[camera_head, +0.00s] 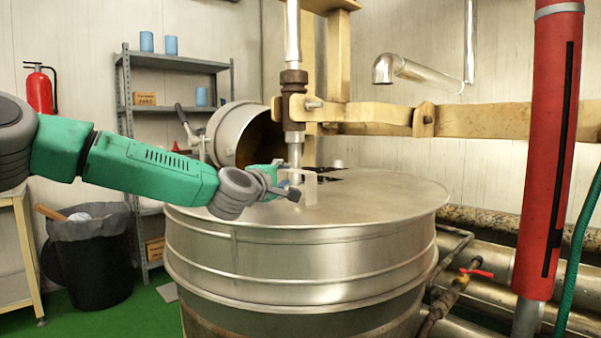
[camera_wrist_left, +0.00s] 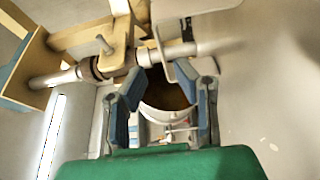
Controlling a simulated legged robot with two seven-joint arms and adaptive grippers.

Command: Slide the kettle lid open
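The kettle (camera_head: 300,270) is a large round metal vessel in the middle of the head view. Its flat metal lid (camera_head: 385,205) covers most of the top. A dark gap shows at the back beside the vertical shaft. A thin bracket-like handle (camera_head: 312,187) stands on the lid; a metal bracket, probably the same handle, shows in the left wrist view (camera_wrist_left: 186,72). My left gripper (camera_head: 290,187) is just above the lid, beside the handle. In the wrist view its fingers (camera_wrist_left: 165,90) are spread with a gap between them. Contact with the handle cannot be told. My right gripper is out of view.
A shaft (camera_head: 293,85) and wooden beam (camera_head: 470,120) stand over the kettle's back. A tilted metal drum (camera_head: 236,125) is behind. A red post (camera_head: 545,160) and pipes are at right. Shelves (camera_head: 175,110) and a black bin (camera_head: 92,255) are at left.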

